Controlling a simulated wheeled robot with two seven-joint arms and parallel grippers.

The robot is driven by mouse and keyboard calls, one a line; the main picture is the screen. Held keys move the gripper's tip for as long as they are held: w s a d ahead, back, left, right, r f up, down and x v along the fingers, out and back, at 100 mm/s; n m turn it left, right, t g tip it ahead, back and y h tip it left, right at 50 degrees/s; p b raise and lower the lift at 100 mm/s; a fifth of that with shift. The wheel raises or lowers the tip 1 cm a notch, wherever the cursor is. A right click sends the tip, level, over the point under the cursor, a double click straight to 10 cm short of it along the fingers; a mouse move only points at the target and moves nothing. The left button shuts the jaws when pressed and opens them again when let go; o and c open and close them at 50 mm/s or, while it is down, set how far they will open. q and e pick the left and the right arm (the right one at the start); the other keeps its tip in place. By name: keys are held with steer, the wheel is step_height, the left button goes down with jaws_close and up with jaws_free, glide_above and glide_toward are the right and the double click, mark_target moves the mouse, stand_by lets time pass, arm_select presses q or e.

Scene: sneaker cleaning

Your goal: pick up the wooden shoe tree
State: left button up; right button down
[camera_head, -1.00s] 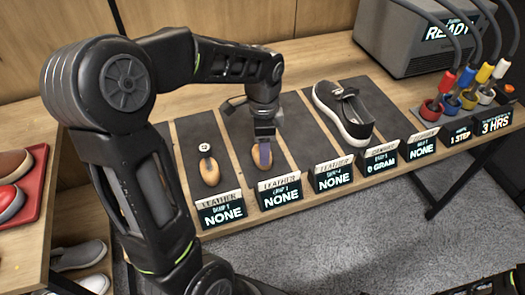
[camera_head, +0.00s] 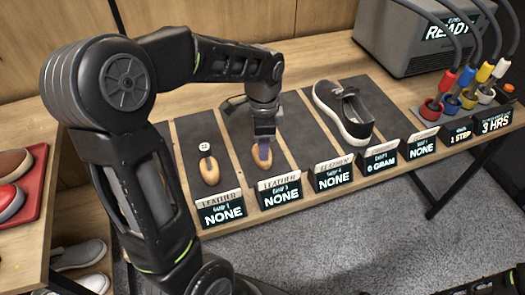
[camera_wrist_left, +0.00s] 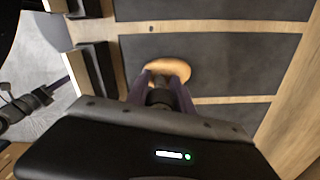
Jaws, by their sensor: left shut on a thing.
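A light-brown wooden shoe tree (camera_head: 268,162) is on the second dark mat of the table. My left gripper (camera_head: 263,150) reaches down over it and is shut on it, and its fingers hide part of the piece. In the left wrist view the shoe tree (camera_wrist_left: 184,68) shows between the two fingertips of the left gripper (camera_wrist_left: 166,76). It appears at or very near mat level; I cannot tell whether it is clear of the mat. A second wooden shoe tree (camera_head: 209,171) lies on the mat to the left, apart from the gripper.
A dark sneaker with a white sole (camera_head: 343,112) stands on a mat to the right. Label signs (camera_head: 281,191) line the front edge. Colored brushes in cups (camera_head: 447,93) and a grey machine (camera_head: 400,45) stand at the far right. A red tray (camera_head: 38,190) is at left.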

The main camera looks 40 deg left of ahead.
arm_select(q)
jaws_close()
steer(key=shift+r, duration=0.1)
step_height(320, 180, up, 10)
steer(key=shift+f, duration=0.1)
arm_select(e)
steer(key=shift+f, duration=0.2)
stand_by(0.3)
stand_by(0.4)
